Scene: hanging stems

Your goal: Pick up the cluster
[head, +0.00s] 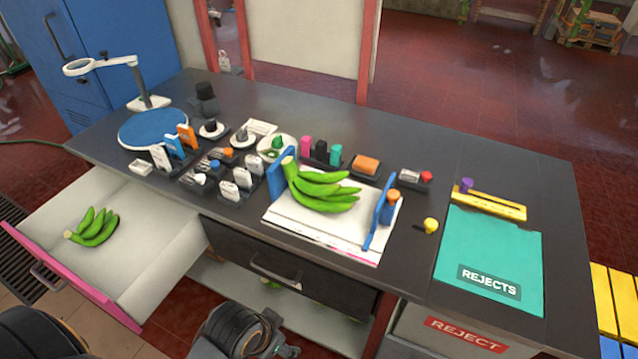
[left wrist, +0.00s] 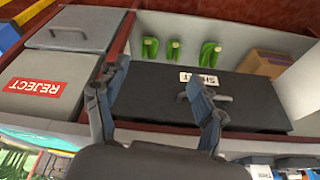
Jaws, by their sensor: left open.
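A green banana cluster (head: 320,187) lies on a white board (head: 290,222) on the dark table, between two blue uprights. A second green cluster (head: 93,228) lies in the open, pink-fronted drawer (head: 80,290) at the left. In the left wrist view, my left gripper (left wrist: 155,85) is open, with nothing between its fingers. It faces a dark drawer front with a small white label; the handle is partly behind one finger. Several green stems or bananas (left wrist: 150,47) show on the pale shelf beyond it. My right gripper is not in view.
Small tools and blocks crowd the table's middle. A teal rejects mat (head: 490,260) lies at the right, with a yellow ruler-like bar (head: 490,204) behind it. A ring-topped stand (head: 150,102) is at the back left. A reject bin (left wrist: 45,85) and a cardboard box (left wrist: 265,62) flank the shelf.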

